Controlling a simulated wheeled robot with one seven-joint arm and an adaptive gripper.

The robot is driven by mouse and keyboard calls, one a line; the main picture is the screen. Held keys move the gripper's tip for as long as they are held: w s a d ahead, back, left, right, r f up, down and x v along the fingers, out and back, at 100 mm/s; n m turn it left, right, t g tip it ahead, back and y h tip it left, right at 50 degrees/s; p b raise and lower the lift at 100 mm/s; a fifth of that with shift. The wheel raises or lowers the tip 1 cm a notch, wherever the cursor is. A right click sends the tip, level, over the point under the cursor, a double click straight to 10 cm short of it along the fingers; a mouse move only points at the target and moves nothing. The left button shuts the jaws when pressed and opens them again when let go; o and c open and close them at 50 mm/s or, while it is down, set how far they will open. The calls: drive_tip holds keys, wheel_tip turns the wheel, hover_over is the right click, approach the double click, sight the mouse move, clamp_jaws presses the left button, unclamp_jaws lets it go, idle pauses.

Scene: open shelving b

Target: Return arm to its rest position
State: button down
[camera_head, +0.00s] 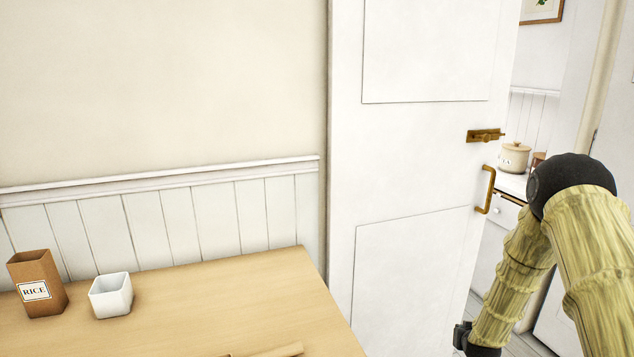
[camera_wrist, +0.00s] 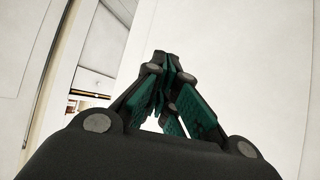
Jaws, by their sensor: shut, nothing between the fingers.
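My gripper (camera_wrist: 165,75) shows in the wrist view, its dark fingers with green pads drawn together at the tips. Nothing is between them. It points toward plain pale surfaces and touches nothing that I can see. In the head view my arm is bent at the right side, with a black joint at the top and a segment running down to the lower edge. The gripper itself is not clearly visible in that view.
A wooden table (camera_head: 215,300) fills the lower left, with a brown rice box (camera_head: 40,285) and a white square cup (camera_head: 111,296). A white door (camera_head: 415,190) with a brass handle (camera_head: 487,190) stands beside my arm. A lidded pot (camera_head: 514,158) sits on a counter beyond.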

drive_tip(key=s+a+f+g+y+p, duration=0.1)
drive_tip(key=s+a+f+g, duration=0.1)
drive_tip(key=s+a+f, duration=0.45)
drive_tip(key=s+a+f+n+g, duration=0.1)
drive_tip(key=s+a, duration=0.2)
drive_tip(key=s, duration=0.7)
drive_tip(key=s+a+f+g+y+p, duration=0.1)
drive_tip(key=s+a+f+g, duration=0.2)
drive_tip(key=s, duration=0.5)
drive_tip(key=s+a+r+g+p, duration=0.1)
drive_tip(key=s+a, duration=0.3)
drive_tip(key=s, duration=1)
drive_tip(key=s+a+n+g+p, duration=0.1)
drive_tip(key=s+a+g, duration=0.2)
drive_tip(key=s, duration=1.1)
drive_tip(key=shift+s+a+r+y, duration=0.2)
drive_tip(key=shift+a+r+y, duration=0.15)
drive_tip(key=shift+a, duration=0.8)
